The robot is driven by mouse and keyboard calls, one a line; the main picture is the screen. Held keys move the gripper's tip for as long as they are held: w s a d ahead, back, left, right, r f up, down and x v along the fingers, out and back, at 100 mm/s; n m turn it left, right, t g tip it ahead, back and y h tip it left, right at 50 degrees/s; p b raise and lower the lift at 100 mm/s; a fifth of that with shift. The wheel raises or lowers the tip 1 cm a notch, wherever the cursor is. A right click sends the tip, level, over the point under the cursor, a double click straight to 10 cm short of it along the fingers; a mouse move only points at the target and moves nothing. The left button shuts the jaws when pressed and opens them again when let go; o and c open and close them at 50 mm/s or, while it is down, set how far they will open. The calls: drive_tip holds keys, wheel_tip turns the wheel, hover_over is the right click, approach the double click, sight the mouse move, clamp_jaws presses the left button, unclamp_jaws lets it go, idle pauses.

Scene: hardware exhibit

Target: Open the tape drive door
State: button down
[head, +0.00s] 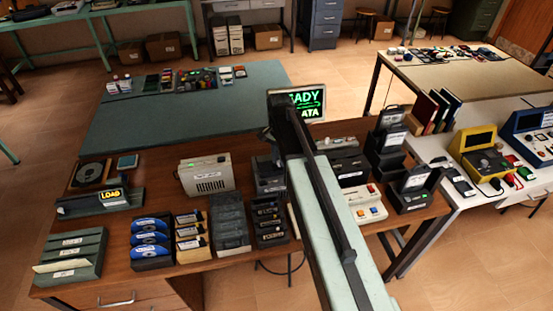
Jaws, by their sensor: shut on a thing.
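My arm (331,215) reaches from the bottom edge up over the brown table and covers part of it. Dark parts at its far end, where my gripper (267,136) is, show just left of the arm, over a dark boxy unit (268,180). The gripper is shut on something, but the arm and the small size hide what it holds. I cannot tell for sure which unit is the tape drive, or whether its door is open. Another black unit (348,170) with a white label stands right of the arm.
The brown table (105,215) is crowded: a beige box (206,175), a LOAD sign (108,198), racks of blue discs (150,240), a white panel with buttons (366,207) and black units with raised lids (412,187). A screen (308,104) stands behind my arm.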

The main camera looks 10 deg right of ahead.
idle(0.3)
drive_tip(key=w, duration=0.5)
drive_tip(key=shift+w, duration=0.3)
drive_tip(key=shift+s, duration=0.1)
drive_tip(key=c, duration=1.3)
unclamp_jaws()
wheel_tip(320, 180, up, 8)
drive_tip(key=p, duration=0.8)
